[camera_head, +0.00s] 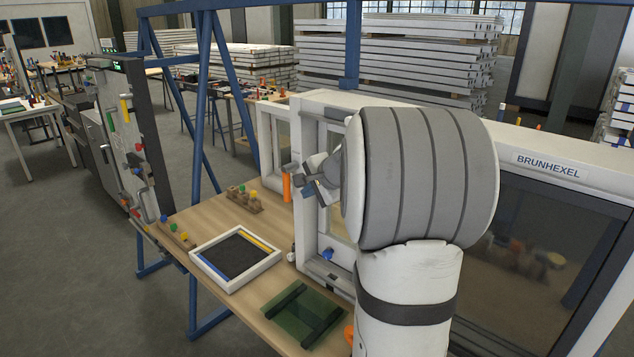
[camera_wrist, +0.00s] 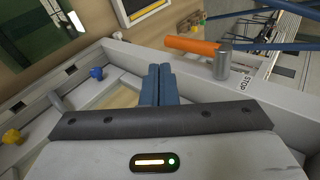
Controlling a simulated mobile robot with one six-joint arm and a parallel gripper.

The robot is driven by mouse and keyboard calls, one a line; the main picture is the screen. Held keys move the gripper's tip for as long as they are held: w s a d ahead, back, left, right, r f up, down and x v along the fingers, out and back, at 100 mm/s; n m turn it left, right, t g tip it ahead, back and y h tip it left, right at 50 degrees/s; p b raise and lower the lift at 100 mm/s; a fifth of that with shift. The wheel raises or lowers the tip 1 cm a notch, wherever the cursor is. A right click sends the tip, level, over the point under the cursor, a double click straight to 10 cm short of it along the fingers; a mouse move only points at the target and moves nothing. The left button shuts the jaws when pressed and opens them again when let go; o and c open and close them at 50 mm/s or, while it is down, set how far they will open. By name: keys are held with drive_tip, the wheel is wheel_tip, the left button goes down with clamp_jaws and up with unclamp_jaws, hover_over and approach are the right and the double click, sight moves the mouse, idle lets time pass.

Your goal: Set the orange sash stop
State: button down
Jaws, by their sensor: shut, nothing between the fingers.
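The orange sash stop (camera_wrist: 193,45) shows in the wrist view as an orange bar joined to a grey metal cylinder (camera_wrist: 222,62) on the white frame's rail. A "STOP" label (camera_wrist: 244,82) sits beside the cylinder. In the head view the orange bar (camera_head: 287,187) hangs at the left side of the white window frame (camera_head: 307,205). My gripper (camera_wrist: 158,68) is shut and empty, its blue-grey fingers together just below the bar's left end in the picture and seemingly apart from it. In the head view my gripper (camera_head: 292,169) is close to the bar, partly hidden by my arm.
A blue knob (camera_wrist: 96,73) and a yellow knob (camera_wrist: 12,136) are on the frame. On the wooden bench are a white-rimmed tray (camera_head: 258,272), a green fixture (camera_head: 303,315) and a block with coloured pegs (camera_head: 243,200). Blue posts (camera_head: 203,110) stand behind.

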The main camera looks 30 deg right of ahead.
sight(289, 193)
drive_tip(key=w, duration=0.1)
drive_tip(key=w+f+p, duration=0.1)
drive_tip(key=w, duration=0.1)
drive_tip(key=w+a+f, duration=0.1)
drive_tip(key=w, duration=0.1)
drive_tip(key=shift+w+p, duration=0.1)
drive_tip(key=shift+p, duration=0.3)
drive_tip(key=shift+w+f, duration=0.15)
drive_tip(key=shift+w, duration=0.4)
